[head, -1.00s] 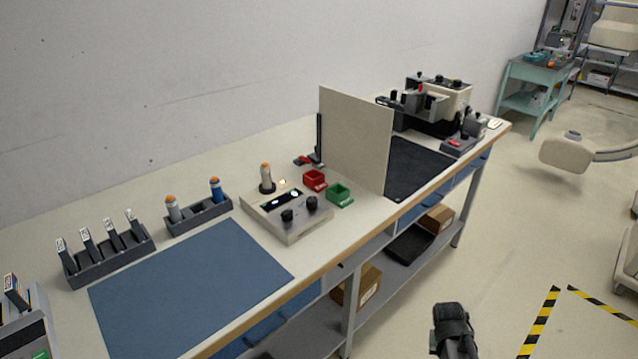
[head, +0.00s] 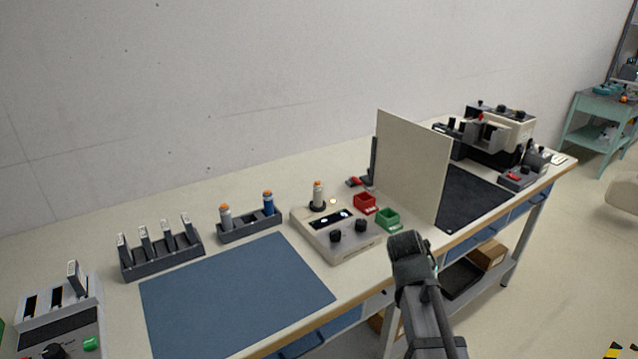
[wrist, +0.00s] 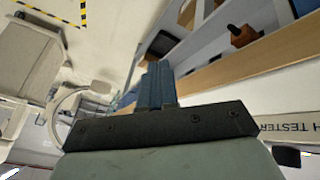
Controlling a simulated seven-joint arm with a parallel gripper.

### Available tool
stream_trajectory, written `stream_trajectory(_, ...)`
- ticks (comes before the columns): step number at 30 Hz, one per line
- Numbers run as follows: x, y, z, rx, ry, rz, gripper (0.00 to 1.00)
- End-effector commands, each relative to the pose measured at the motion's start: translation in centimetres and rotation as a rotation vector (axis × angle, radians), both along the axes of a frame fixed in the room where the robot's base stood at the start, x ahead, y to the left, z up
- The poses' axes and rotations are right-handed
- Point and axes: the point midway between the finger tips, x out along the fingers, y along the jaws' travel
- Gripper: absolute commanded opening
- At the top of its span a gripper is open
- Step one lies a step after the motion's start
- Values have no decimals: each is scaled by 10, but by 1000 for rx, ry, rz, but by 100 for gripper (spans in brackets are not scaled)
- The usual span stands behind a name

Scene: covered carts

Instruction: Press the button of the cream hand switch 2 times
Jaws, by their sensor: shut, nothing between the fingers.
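A cream hand switch with an orange button (head: 318,194) stands upright in a dark holder on the cream tester box (head: 312,239) in the head view. A similar pale, orange-topped switch (head: 225,217) stands in the dark rack to the left, beside a blue one (head: 268,203). I cannot tell their exact shades apart. My gripper (head: 405,242) is in front of the bench's front edge, right of and nearer than the tester, apart from all switches. In the wrist view my gripper's blue fingers (wrist: 156,84) are together and empty. No hand switch shows there.
Red (head: 365,203) and green (head: 388,219) bins sit right of the tester. A tall beige panel (head: 412,165) stands behind them. A blue mat (head: 235,300) lies clear in front of the rack. A dark holder with several grey pieces (head: 165,262) stands at left.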

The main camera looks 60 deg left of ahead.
Motion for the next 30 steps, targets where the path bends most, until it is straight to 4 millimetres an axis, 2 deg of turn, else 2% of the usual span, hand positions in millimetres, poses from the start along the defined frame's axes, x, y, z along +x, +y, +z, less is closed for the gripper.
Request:
stream_trajectory(1,-5,17,15,12,-16,15,0)
stream_trajectory(3,-6,38,30,14,-33,30,0)
stream_trajectory(17,-15,187,118,-35,-136,124,0)
stream_trajectory(24,-32,265,171,-61,-191,169,0)
stream_trajectory(30,-52,320,213,-78,-232,198,0)
